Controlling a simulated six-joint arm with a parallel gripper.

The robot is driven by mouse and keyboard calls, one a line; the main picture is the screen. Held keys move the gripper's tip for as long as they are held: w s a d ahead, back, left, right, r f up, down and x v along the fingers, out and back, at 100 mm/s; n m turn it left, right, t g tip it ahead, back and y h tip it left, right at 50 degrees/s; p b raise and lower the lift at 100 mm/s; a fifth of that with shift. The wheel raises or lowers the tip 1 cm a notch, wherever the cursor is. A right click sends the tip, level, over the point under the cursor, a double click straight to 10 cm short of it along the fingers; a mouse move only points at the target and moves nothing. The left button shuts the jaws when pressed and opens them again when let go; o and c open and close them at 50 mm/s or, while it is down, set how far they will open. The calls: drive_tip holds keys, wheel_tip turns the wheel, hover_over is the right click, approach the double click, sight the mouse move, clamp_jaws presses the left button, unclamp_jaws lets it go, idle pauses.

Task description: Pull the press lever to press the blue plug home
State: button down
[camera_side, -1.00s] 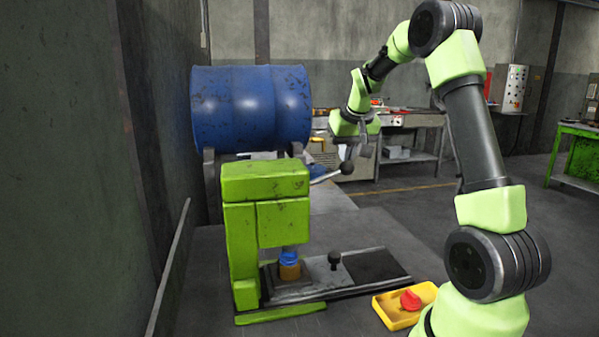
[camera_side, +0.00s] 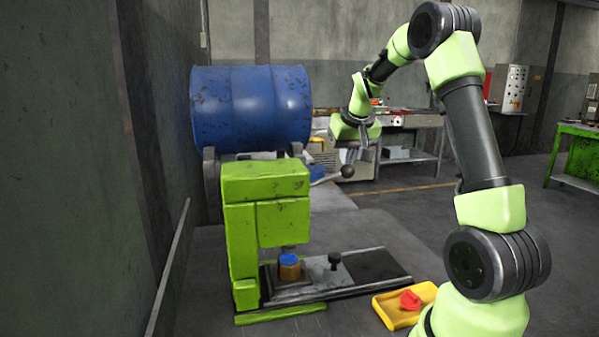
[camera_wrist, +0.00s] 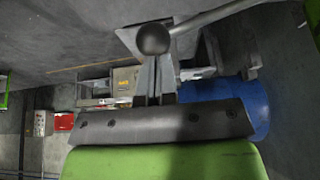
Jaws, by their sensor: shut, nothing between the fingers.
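The green press (camera_side: 265,210) stands on the table at the left. Its lever (camera_side: 325,180) ends in a dark ball knob (camera_side: 347,171), which also shows large in the wrist view (camera_wrist: 153,39). My gripper (camera_side: 362,157) is shut and empty, its fingers just behind and right of the knob in the side view. In the wrist view my fingers (camera_wrist: 157,78) are together and the knob overlaps their tips. I cannot tell if they touch. The blue plug (camera_side: 289,259) sits on an orange block (camera_side: 290,271) under the ram, with a small gap above it.
A yellow tray (camera_side: 396,316) with a red part (camera_side: 410,300) lies near my base. A blue drum (camera_side: 250,108) lies behind the press. The space between my gripper and the rail is clear.

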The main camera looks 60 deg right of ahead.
drive_tip(key=shift+w+a+r, duration=0.1)
drive_tip(key=shift+a+r, duration=0.05)
drive_tip(key=shift+r, duration=0.7)
drive_tip(key=shift+w+a+r, duration=0.25)
drive_tip(key=shift+r, duration=0.4)
drive_tip(key=shift+w+a+r, duration=0.25)
drive_tip(key=shift+r, duration=0.35)
drive_tip(key=shift+w+a+r, duration=0.25)
drive_tip(key=shift+r, duration=0.2)
drive_tip(key=shift+w+a+r, duration=0.2)
drive_tip(key=shift+r, duration=0.25)
